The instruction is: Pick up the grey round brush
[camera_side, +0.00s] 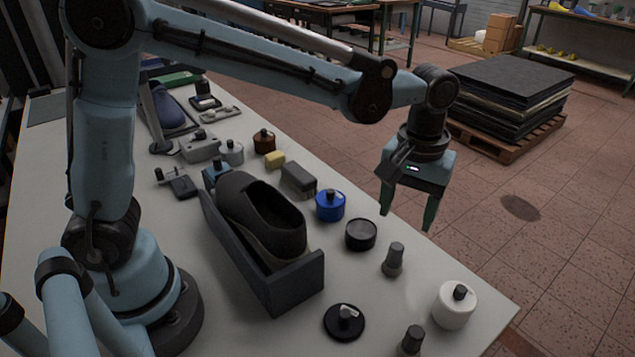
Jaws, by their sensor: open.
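My gripper (407,219) is open and empty, with its two dark green fingers pointing down. It hangs above the right edge of the table in the picture. Two small grey upright pieces with flared ends could be the grey round brush. One grey piece (394,260) stands on the table just below my gripper in the picture. The other grey piece (411,341) stands at the near edge, and the picture's bottom edge cuts it off. I cannot tell for sure which is the brush.
A white round jar (453,307), a black round tin (361,235), a blue jar (330,206) and a black disc with a grey knob (344,323) stand nearby. A dark shoe (262,215) sits in a grey cradle (297,287). White table (370,290) shows between them.

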